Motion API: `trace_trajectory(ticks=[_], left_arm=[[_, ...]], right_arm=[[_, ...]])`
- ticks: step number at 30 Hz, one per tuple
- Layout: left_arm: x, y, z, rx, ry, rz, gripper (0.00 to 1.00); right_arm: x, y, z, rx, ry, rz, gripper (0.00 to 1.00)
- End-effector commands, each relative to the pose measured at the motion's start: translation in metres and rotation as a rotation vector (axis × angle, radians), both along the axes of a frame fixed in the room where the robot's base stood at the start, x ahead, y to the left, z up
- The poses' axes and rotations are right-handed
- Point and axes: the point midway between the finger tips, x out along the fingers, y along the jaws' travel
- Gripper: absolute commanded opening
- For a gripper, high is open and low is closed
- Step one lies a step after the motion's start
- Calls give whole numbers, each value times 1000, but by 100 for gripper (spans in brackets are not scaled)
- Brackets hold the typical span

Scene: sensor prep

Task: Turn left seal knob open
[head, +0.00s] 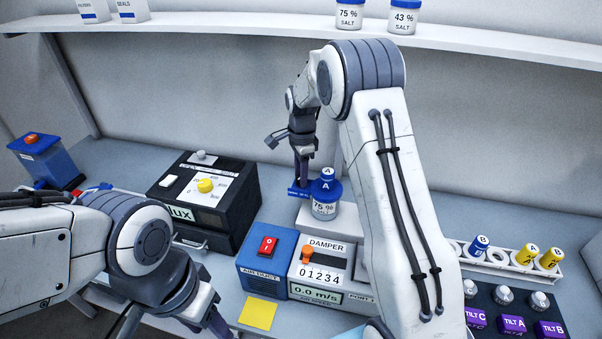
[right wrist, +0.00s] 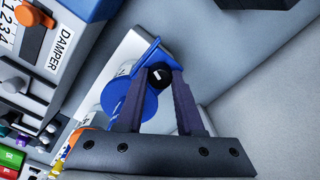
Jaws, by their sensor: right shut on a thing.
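My right gripper (head: 303,178) reaches down behind the workbench units, just left of a jar with a blue lid (head: 326,188). In the right wrist view, the gripper's fingers (right wrist: 168,80) are closed on a small dark knob with a white mark (right wrist: 158,77). This seems to be the left seal knob. It sits at a blue plate (right wrist: 147,51), whose lettered end also shows in the head view (head: 297,192). The blue lid (right wrist: 135,103) is beside the fingers. The knob's turn angle cannot be told. My left gripper (head: 218,325) is at the bottom edge, partly cut off.
A blue air duct box (head: 267,262) and a damper unit (head: 322,265) stand in front of the jar. A vial rack (head: 510,262) is at right. Bare bench (head: 272,180) shows left of the gripper.

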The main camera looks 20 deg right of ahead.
Motion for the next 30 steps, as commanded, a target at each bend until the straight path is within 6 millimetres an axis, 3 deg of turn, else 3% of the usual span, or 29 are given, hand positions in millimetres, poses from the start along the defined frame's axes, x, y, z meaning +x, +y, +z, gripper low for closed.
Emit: trace_trajectory(ticks=[15, 30], left_arm=[[0, 0, 3, 0, 0, 0, 50], [0, 0, 3, 0, 0, 0, 50]], right_arm=[[2, -1, 2, -2, -6, -362, 0], [2, -1, 2, -2, -6, -442, 0]])
